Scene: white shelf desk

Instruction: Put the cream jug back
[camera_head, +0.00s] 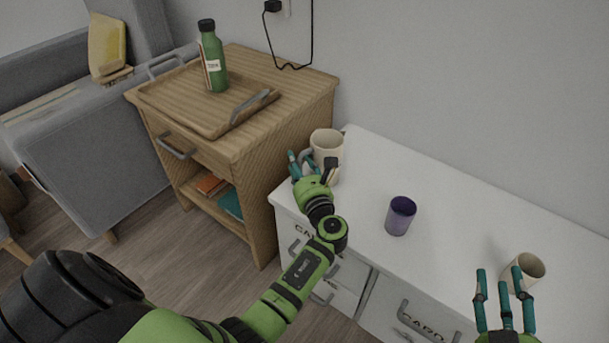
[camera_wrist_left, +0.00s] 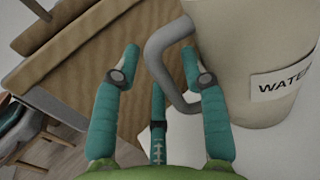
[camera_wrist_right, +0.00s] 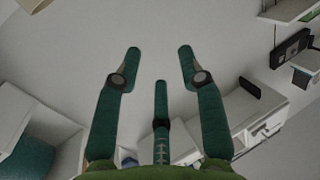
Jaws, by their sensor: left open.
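The cream jug (camera_head: 327,143) stands upright at the far left end of the white desk. In the left wrist view, the jug (camera_wrist_left: 245,60) shows a partly visible "WATE" label and a grey handle (camera_wrist_left: 157,62). My left gripper (camera_head: 311,158) is at the jug's handle side, open. In its wrist view the handle bar lies between the spread fingers, one fingertip overlapping the handle's opening; I cannot tell whether they touch. My right gripper (camera_head: 499,270) is open and empty at the lower right. Its wrist view also shows spread fingers (camera_wrist_right: 160,52) with nothing between them.
A purple cup (camera_head: 400,216) stands mid-desk; a small cream cup (camera_head: 526,267) stands close to my right gripper. The white desk top (camera_head: 450,210) is otherwise clear. A wooden cabinet (camera_head: 285,125) stands left of the jug, bearing a tray (camera_head: 160,92) and green bottle (camera_head: 214,62).

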